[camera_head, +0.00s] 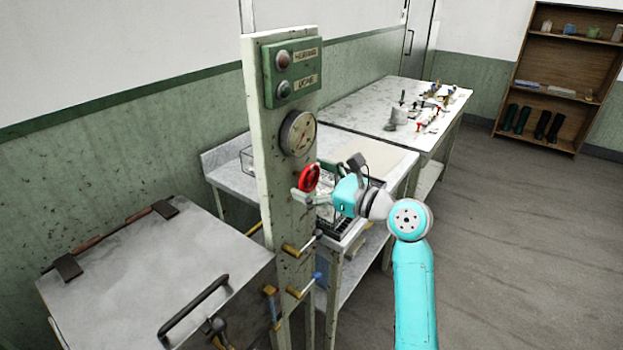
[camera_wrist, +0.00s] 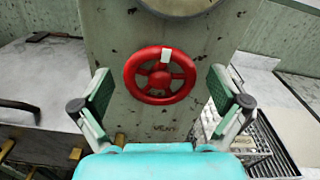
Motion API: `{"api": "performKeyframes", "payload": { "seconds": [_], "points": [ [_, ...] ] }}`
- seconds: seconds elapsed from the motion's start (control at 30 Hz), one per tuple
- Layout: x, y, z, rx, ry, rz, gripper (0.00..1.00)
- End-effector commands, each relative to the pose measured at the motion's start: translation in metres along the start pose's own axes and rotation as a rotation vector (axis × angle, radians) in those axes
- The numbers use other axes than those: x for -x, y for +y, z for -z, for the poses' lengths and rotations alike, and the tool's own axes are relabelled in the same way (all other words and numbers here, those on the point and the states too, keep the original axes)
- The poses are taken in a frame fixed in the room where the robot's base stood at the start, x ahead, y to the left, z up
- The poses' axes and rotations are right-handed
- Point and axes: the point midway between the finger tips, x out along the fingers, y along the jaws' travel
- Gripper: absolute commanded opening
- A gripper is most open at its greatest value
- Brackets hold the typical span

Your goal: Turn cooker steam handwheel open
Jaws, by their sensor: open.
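The red handwheel (camera_head: 309,178) is mounted on the pale, worn upright panel (camera_head: 274,205), below a round gauge (camera_head: 298,133). In the wrist view the handwheel (camera_wrist: 160,75) faces me with its spokes showing and a white mark at the top of its rim. My gripper (camera_head: 312,198) is at the front of the panel, close to the wheel. In the wrist view my gripper (camera_wrist: 160,98) is open, with one finger to each side of the wheel and a gap between each finger and the rim. Whether the wheel is turned open cannot be told.
A green box (camera_head: 292,72) with red and green buttons is above the gauge. Yellow- and blue-handled valves (camera_head: 304,287) stick out below the wheel. A metal lid with a handle (camera_head: 150,270) is at left. A table with small items (camera_head: 390,95) stands behind; open floor lies right.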

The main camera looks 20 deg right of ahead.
Motion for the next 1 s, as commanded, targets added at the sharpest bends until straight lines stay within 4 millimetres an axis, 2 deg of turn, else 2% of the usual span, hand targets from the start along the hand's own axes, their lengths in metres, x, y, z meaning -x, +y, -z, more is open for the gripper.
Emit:
{"api": "performKeyframes", "payload": {
  "seconds": [0.27, 0.5, 0.77, 1.0],
  "points": [
    [-0.001, -0.0001, 0.0002, 0.0, 0.0, 0.0, 0.99],
    [-0.0009, -0.0001, 0.0002, 0.0, 0.0, 0.0, 0.39],
    [-0.0009, -0.0001, 0.0003, 0.013, 0.0, 0.0, 0.38],
    [-0.001, 0.0001, 0.0003, 0.105, 0.0, 0.0, 0.38]
  ]
}}
